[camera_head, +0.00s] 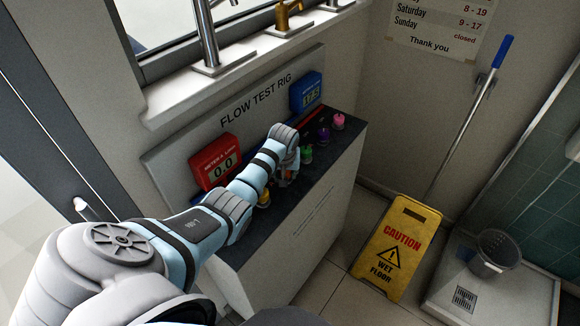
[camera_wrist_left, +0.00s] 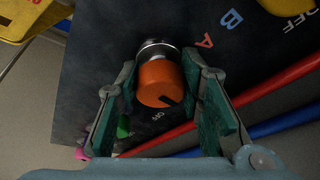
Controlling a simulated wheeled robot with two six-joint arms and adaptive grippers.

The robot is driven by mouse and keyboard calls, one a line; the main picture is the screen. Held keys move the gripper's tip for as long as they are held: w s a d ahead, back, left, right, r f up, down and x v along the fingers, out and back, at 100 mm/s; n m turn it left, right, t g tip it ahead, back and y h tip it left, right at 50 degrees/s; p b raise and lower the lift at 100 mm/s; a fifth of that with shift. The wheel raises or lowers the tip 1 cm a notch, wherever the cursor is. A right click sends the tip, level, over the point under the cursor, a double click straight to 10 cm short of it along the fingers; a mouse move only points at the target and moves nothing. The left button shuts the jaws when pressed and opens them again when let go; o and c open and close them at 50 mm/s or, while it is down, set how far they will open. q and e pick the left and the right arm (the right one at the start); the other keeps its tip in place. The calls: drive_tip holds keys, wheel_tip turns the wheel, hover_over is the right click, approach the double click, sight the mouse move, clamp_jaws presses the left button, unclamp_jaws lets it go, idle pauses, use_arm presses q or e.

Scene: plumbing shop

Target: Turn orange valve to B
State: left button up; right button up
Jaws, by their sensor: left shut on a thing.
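The orange valve (camera_wrist_left: 158,80) is a round knob on a metal collar, standing out from the dark panel (camera_wrist_left: 95,45). My left gripper (camera_wrist_left: 160,84) has one finger on each side of the knob and is shut on it. A dark mark shows on the knob's lower right edge, near an "OFF" label. Letters A and B are printed on the panel to the upper right. In the head view my left gripper (camera_head: 287,160) is over the rig's dark top and mostly hides the orange valve. My right gripper is out of view.
Green (camera_head: 306,154), purple (camera_head: 324,134) and pink (camera_head: 338,122) knobs stand beyond my gripper, a yellow knob (camera_head: 264,199) nearer. A red meter (camera_head: 214,163) reads 0.0; a blue meter (camera_head: 306,92) stands farther right. Red and blue hoses (camera_wrist_left: 270,85) run close by.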

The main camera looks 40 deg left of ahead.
use_arm(q)
drive_tip(key=shift+s+a+m+p, duration=0.2)
drive_tip(key=shift+a+m+p, duration=0.15)
drive_tip(key=shift+m, duration=0.45)
drive_tip(key=m+h, duration=0.1)
drive_tip(key=m, duration=0.1)
drive_tip(key=shift+m+t, duration=0.3)
drive_tip(key=shift+t, duration=0.1)
drive_tip(key=shift+w+a+f+m+h+b, duration=0.1)
drive_tip(key=shift+m+h+b, duration=0.2)
drive_tip(key=shift+m+h, duration=0.45)
drive_tip(key=shift+m+h+b, duration=0.25)
drive_tip(key=shift+m+b, duration=0.45)
drive_tip(key=shift+m, duration=0.55)
drive_tip(key=shift+m+b, duration=0.45)
drive_tip(key=shift+m, duration=0.15)
drive_tip(key=shift+w+r+h, duration=0.1)
drive_tip(key=shift+r+h, duration=0.1)
drive_tip(key=shift+h, duration=0.1)
drive_tip(key=shift+w+a+r+m, duration=0.1)
drive_tip(key=shift+r+m, duration=0.05)
drive_tip(key=shift+m, duration=0.15)
